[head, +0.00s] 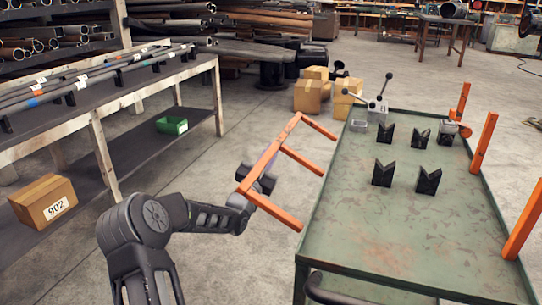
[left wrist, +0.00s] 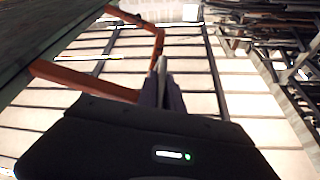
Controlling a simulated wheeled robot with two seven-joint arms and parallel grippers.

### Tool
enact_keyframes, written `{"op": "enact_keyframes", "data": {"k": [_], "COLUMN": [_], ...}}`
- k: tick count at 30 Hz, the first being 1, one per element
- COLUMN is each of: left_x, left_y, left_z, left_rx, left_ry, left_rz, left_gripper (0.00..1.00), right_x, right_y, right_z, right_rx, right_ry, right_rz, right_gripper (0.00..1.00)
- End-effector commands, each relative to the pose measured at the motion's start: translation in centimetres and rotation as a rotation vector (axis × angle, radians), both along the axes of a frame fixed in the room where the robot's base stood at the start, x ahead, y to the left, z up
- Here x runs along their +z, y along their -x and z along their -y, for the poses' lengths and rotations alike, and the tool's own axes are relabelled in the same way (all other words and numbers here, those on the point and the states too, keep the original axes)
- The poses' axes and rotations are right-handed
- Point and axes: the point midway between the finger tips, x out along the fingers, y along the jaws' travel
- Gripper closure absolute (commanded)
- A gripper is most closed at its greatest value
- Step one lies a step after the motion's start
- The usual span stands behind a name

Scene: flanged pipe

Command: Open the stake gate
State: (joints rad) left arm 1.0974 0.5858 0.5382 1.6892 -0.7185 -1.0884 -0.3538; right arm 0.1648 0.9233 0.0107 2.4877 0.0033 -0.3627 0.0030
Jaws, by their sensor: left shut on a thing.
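The stake gate (head: 268,152) is an orange frame of one long rail with three stakes. It leans out past the left edge of the green table (head: 345,235), its stakes pointing toward that edge. My left gripper (head: 259,176) is shut on the gate's rail, and the frame partly hides its fingers. In the left wrist view the fingers (left wrist: 163,78) reach up to the orange gate (left wrist: 85,80), with the floor behind. My right gripper is not in view.
Several black V-blocks (head: 428,180) stand on the table. A device with two levers (head: 377,105) is at its far left corner. Orange upright stakes (head: 484,143) line the right edge. A pipe rack (head: 100,130) stands left; cardboard boxes (head: 308,95) lie beyond. Floor between is clear.

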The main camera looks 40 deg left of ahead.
Motion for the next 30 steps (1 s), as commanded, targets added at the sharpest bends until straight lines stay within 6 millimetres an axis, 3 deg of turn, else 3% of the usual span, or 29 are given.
{"op": "enact_keyframes", "data": {"k": [5, 6, 14, 23, 30], "left_x": [0.2, 0.2, 0.1, 0.1, -0.8], "left_y": [0.0, 0.0, 0.0, 0.1, 2.4], "left_z": [-0.1, -0.1, 0.0, 0.1, 0.5], "left_rx": [0.002, 0.002, -0.001, -0.002, -0.001], "left_ry": [0.0, 0.0, 0.001, 0.001, 0.001], "left_rz": [0.005, 0.005, 0.004, 0.004, 0.001], "left_gripper": [1.0, 0.88, 0.68, 0.68, 0.68], "right_x": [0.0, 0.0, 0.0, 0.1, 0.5], "right_y": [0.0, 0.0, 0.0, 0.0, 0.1], "right_z": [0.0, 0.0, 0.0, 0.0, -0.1], "right_rx": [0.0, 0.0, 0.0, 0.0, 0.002], "right_ry": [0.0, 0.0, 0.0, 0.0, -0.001], "right_rz": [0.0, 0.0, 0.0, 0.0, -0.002], "right_gripper": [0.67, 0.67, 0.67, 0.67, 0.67]}}
